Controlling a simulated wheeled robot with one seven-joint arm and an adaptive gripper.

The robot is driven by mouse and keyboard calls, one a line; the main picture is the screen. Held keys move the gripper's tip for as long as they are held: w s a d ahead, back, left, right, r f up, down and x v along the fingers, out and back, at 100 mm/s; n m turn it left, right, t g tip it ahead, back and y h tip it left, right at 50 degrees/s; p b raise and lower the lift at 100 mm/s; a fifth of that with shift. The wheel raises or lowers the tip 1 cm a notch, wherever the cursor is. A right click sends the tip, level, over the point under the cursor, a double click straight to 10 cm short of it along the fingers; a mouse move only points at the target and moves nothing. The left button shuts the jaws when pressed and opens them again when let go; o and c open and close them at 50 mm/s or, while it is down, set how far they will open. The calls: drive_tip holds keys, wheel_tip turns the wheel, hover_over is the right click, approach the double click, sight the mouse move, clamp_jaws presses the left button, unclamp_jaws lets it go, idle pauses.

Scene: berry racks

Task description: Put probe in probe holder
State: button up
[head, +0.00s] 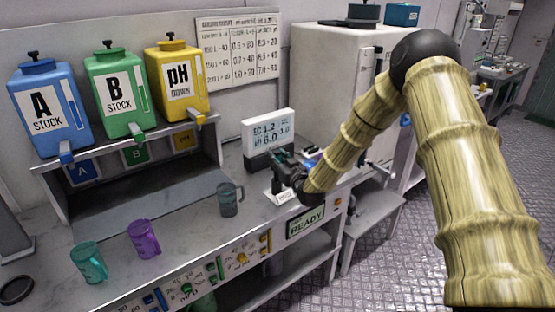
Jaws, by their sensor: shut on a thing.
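My gripper (281,172), dark and small in the head view, is low over the bench, just in front of the meter (268,133). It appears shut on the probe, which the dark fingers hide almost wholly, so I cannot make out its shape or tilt. The meter's screen reads EC 1.2 and pH 6.0. A small white label card (279,198) stands on the bench below the gripper. Small blue items (312,153) lie to the right, partly behind my arm. I cannot tell which part there is the probe holder.
Blue A (45,103), green B (121,92) and yellow pH (180,82) tanks stand on a shelf at the left. Grey (229,199), purple (142,240) and teal (89,262) cups stand on the bench (190,225). A white cabinet (325,75) stands behind. A panel (307,224) reads READY.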

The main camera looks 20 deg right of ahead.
drive_tip(key=shift+f+b, duration=0.2)
drive_tip(key=shift+b, duration=0.1)
idle(0.4)
drive_tip(key=o, duration=1.1)
drive_tip(key=shift+s, duration=0.15)
drive_tip(key=s, duration=0.4)
drive_tip(key=s+d, duration=0.1)
drive_tip(key=s, duration=0.2)
drive_tip(key=s+d, duration=0.1)
drive_tip(key=s, duration=0.3)
drive_tip(key=shift+s+d, duration=0.1)
drive_tip(key=shift+s, duration=0.2)
